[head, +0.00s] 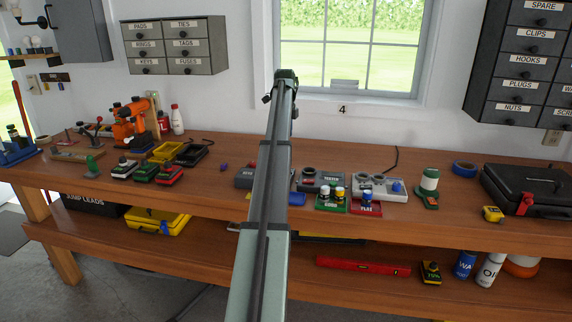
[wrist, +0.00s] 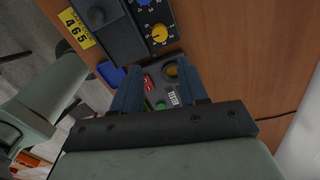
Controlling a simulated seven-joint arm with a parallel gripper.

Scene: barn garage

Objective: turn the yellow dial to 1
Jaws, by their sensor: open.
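The marks and the dial's exact pointing are too small to read surely. Nothing is held. The dial lies beyond the fingertips, apart from them. In the head view my gripper is hidden behind my arm.
In the head view, the tester (head: 320,180) and a light grey box with knobs (head: 379,187) stand right of my arm. A black case (head: 527,187) is at the right.

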